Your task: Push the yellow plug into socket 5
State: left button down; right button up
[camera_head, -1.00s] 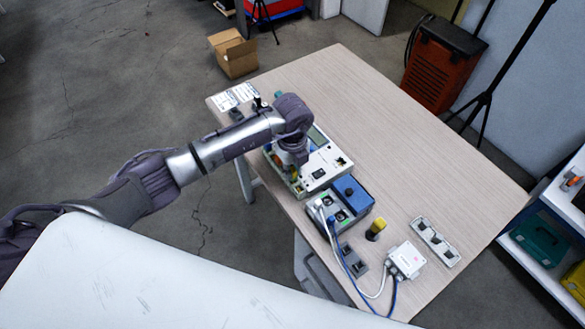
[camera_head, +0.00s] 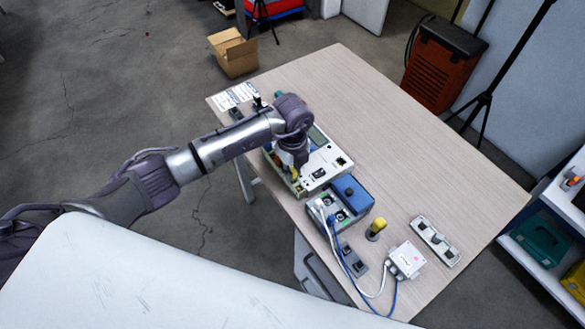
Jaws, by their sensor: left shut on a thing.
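My left gripper (camera_head: 297,166) points down over the left part of a pale instrument box (camera_head: 322,167) on the table. It is shut on a small yellow thing, which looks like the yellow plug (camera_head: 294,174). The plug shows just below the fingers, at the box's row of sockets (camera_head: 297,187). The socket numbers are too small to read, so I cannot tell which one is socket 5 or how deep the plug sits. My arm and wrist hide part of the box. My right gripper is not in view.
In front of the box stand a blue-topped unit (camera_head: 350,192) with white and blue cables, a yellow-topped cylinder (camera_head: 377,228), a white junction box (camera_head: 406,260) and a grey strip (camera_head: 435,241). The table's far right part (camera_head: 420,150) is clear.

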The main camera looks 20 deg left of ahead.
pick_arm(q)
jog(key=shift+f+b, duration=0.45)
jog(key=shift+f, duration=0.3)
dwell(1.8)
jog(key=c, duration=0.9)
grip_release()
jog(key=shift+o, duration=0.2)
jog(key=shift+r, duration=0.1)
jog(key=shift+r+p, duration=2.8)
jog(key=shift+r, duration=0.7)
